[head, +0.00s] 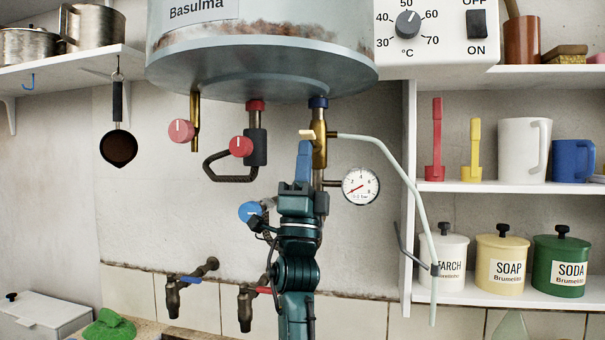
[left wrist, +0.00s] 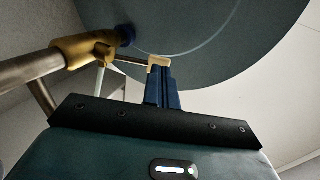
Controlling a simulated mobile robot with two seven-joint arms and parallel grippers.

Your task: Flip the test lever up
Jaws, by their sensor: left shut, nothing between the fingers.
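The test lever (head: 307,134) is a short lever with a pale tan end, sticking out to the left from the brass valve (head: 320,150) under the boiler's blue-collared pipe. In the left wrist view, the lever's tan tip (left wrist: 158,61) stands out on a thin rod from the brass valve (left wrist: 82,50). My left gripper (head: 304,147) is shut and empty, its blue fingers pointing up just below the lever end. In the left wrist view, the fingertips (left wrist: 163,72) appear at the tan tip; I cannot tell whether they touch it. My right gripper is not in view.
The boiler (head: 260,70) hangs close above my left gripper. A pressure gauge (head: 361,186) and a pale drain tube (head: 388,152) are to its right. A red-knobbed valve (head: 241,146) and a blue knob (head: 250,211) are to its left. Shelves with canisters stand at right.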

